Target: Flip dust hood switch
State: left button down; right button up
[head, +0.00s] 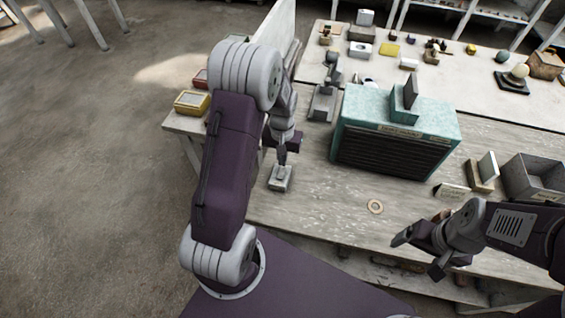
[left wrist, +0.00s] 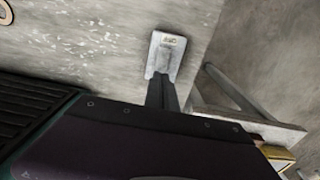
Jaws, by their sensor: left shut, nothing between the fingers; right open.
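The dust hood (head: 350,108) is a teal box with a dark slatted front, standing on the work table. A small pale switch box (head: 281,185) lies on the table to its left, near the table's left end. My left gripper (head: 282,162) is shut and empty, pointing down at the switch box. In the left wrist view the closed fingertips (left wrist: 160,78) overlap the near end of the switch box (left wrist: 168,48); I cannot tell whether they touch it. The switch's lever position is hidden or too small to tell. My right gripper (head: 418,254) is open and empty over the front of the table.
A tan ring (head: 375,206) lies on the table between my grippers. A yellow box (head: 192,103) sits at the left end. Table around the ring is clear.

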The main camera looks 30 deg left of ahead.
aim_at(282, 168)
pick_arm(q)
jog(key=shift+f, duration=1.25)
jog(key=shift+f, duration=0.35)
jog(key=shift+r, duration=0.15)
jog(key=shift+s, duration=0.1)
